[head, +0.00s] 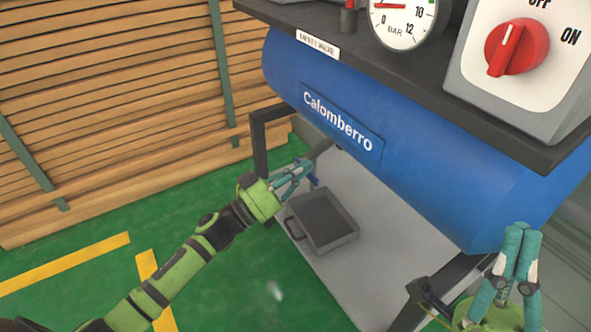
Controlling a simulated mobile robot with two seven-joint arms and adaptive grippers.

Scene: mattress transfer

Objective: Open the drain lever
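The blue compressor tank (345,105) with the "Calomberro" label lies across the middle of the head view. A small blue piece (314,181), which looks like the drain lever, shows below the tank, just past my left gripper's fingertips. My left gripper (303,168) reaches in under the tank's left part, close to this piece. Its fingers partly hide that spot, and I cannot tell whether they touch it or how far they are apart. My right gripper (522,230) is at the lower right in front of the tank, fingers pointing up, tips together and empty.
A grey drip tray (323,222) sits on the light base plate below the tank. A dark shelf (400,65) above carries a gauge (402,22) and a box with a red knob (516,47). Black frame legs (262,150) flank the base. Green floor is open at left.

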